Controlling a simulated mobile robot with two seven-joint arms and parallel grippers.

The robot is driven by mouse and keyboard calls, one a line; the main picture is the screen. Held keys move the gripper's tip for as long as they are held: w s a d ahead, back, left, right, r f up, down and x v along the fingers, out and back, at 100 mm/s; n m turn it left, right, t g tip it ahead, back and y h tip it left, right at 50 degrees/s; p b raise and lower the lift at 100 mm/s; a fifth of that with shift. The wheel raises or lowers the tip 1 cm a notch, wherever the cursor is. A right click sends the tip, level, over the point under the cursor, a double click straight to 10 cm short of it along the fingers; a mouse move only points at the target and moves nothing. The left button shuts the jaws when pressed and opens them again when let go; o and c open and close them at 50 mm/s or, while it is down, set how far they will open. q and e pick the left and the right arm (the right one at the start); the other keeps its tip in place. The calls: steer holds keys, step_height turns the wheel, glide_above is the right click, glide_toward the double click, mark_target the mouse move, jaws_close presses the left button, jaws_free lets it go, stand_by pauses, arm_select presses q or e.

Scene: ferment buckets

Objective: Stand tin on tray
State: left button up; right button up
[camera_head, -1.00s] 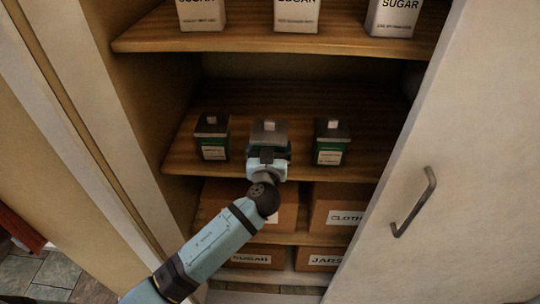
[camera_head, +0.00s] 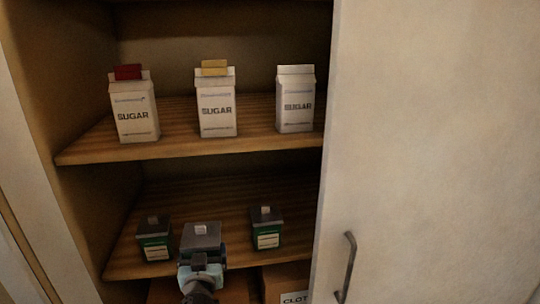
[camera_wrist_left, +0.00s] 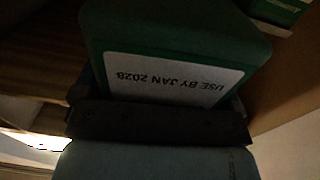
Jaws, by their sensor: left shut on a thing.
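My left gripper (camera_head: 201,265) is shut on the middle green tin, whose dark grey lid with a pale knob (camera_head: 201,237) shows in the head view. The tin's body is mostly hidden behind the gripper there. In the left wrist view the green tin (camera_wrist_left: 180,35) fills the top, with a white label reading "USE BY JAN 2028" upside down above the dark gripper edge. I cannot tell whether the tin still touches the shelf. No tray shows. My right gripper is not in view.
A similar green tin (camera_head: 154,240) stands on the shelf to the left and another (camera_head: 266,229) to the right. Sugar cartons (camera_head: 216,103) stand on the shelf above (camera_head: 180,150). A pale cupboard door (camera_head: 430,150) with a handle (camera_head: 347,268) fills the right. Labelled boxes (camera_head: 290,285) sit below.

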arm_select(q)
steer(key=s+a+r+m+h+p, duration=0.1)
steer(key=s+a, duration=0.1)
steer(key=s, duration=0.5)
steer(key=s+a+r+m+h+p, duration=0.1)
steer(key=s+h+p, duration=0.1)
steer(key=s, duration=0.5)
steer(key=shift+a+r, duration=0.25)
steer(key=shift+a, duration=0.15)
steer(key=shift+s, duration=0.1)
